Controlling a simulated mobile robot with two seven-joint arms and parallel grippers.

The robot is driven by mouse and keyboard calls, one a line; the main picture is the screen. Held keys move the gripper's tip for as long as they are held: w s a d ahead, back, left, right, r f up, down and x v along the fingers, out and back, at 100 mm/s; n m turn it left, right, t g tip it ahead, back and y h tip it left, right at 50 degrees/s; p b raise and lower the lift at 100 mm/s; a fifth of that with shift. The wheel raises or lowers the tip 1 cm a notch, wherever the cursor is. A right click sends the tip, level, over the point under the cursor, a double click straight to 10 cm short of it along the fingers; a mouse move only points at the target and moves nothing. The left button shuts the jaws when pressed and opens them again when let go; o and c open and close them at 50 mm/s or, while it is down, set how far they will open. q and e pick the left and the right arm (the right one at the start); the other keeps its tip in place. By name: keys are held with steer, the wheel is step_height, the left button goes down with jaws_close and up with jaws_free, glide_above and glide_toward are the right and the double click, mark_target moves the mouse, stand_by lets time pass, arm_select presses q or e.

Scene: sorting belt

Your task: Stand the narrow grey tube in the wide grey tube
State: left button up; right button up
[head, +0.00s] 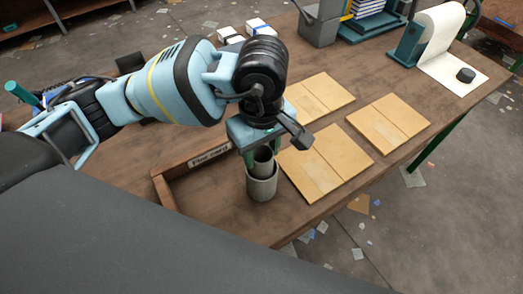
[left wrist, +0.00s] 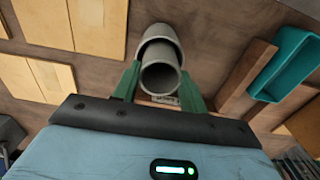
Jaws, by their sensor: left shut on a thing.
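The wide grey tube (head: 262,188) stands upright on the wooden table, near the wooden corner frame. The narrow grey tube (head: 263,158) is upright between the green fingers of my left gripper (head: 262,152), which is shut on it. In the head view its lower part overlaps the mouth of the wide tube; I cannot tell how deep it reaches, if at all. In the left wrist view the narrow tube (left wrist: 160,80) is close, with its open end facing the camera. The wide tube (left wrist: 161,35) shows behind it, slightly offset upward in the picture. My right gripper is not in view.
A wooden corner frame (head: 165,190) with a label lies just left of the tubes. Flat wooden boards (head: 325,163) lie to the right. A teal bin (left wrist: 287,63) shows in the left wrist view. A paper roll stand (head: 408,45) is at the back right.

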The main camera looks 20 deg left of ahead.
arm_select(q)
steer(key=shift+f, duration=0.45)
steer(key=shift+f, duration=0.4)
steer(key=o, duration=1.2)
steer(key=shift+r, duration=0.1)
steer(key=shift+r, duration=0.1)
step_height(320, 180, up, 12)
steer(key=shift+r, duration=0.2)
